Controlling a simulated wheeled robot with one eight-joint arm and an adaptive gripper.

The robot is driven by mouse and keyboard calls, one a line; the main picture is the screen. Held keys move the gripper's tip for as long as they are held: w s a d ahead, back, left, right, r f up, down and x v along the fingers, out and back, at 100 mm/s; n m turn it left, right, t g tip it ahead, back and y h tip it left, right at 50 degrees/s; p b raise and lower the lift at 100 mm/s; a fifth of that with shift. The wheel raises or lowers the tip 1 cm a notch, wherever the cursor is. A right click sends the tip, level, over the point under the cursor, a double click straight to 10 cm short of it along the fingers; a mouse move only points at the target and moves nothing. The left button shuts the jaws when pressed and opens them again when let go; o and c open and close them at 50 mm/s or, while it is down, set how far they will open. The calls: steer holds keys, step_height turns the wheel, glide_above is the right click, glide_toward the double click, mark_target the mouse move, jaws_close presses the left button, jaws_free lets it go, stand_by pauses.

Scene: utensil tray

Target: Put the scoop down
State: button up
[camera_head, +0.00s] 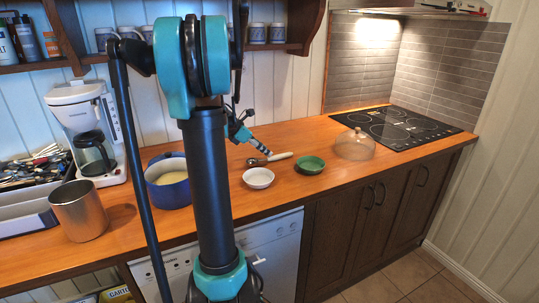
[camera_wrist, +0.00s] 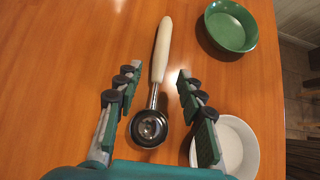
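The scoop (camera_head: 280,157) lies on the wooden counter behind the white bowl. In the wrist view its pale handle (camera_wrist: 162,48) points away from me and its metal head (camera_wrist: 149,126) is near me. My gripper (camera_wrist: 159,72) is open, with one finger on each side of the scoop and visible gaps between. Neither finger touches it in that view. In the head view my gripper (camera_head: 262,147) is just above and behind the scoop; the exact height is hard to tell.
A white bowl (camera_head: 258,178) is close by the right finger, and a green bowl (camera_head: 310,165) stands right of the scoop.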

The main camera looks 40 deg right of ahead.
steer(key=v, duration=0.7)
steer(key=shift+a+r, duration=0.1)
stand_by(0.4)
